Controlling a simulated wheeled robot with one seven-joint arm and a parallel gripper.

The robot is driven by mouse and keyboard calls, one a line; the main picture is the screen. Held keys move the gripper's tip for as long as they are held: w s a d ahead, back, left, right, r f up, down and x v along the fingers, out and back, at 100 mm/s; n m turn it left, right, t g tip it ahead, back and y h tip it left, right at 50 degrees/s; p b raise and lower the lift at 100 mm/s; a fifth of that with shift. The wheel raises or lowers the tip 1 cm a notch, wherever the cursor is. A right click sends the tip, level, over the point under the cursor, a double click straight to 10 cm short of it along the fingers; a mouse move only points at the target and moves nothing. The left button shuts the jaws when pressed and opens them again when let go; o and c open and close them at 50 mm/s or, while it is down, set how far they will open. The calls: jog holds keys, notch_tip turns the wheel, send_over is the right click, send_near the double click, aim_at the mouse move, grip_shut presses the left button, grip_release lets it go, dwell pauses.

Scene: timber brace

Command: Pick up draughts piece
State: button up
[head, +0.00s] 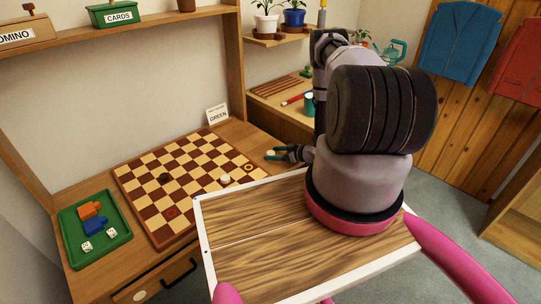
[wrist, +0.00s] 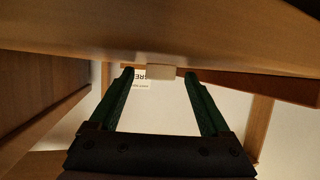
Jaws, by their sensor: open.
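A pale draughts piece (head: 270,153) lies on the wooden table top to the right of the board. My gripper (head: 277,155) is low over the table there, pointing left, with its green fingers open. In the wrist view, which is upside down, the pale piece (wrist: 160,71) shows in line with the gap between the open fingertips (wrist: 159,75), with space on both sides. I cannot tell whether it is between the tips or just beyond them. Another pale piece (head: 225,179) and a dark piece (head: 164,178) stand on the draughts board (head: 185,180).
A card reading GREEN (head: 216,114) stands behind the board. My wood-topped base (head: 260,240) is close to the table's front right. Shelves and potted plants are behind.

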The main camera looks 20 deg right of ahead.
grip_shut()
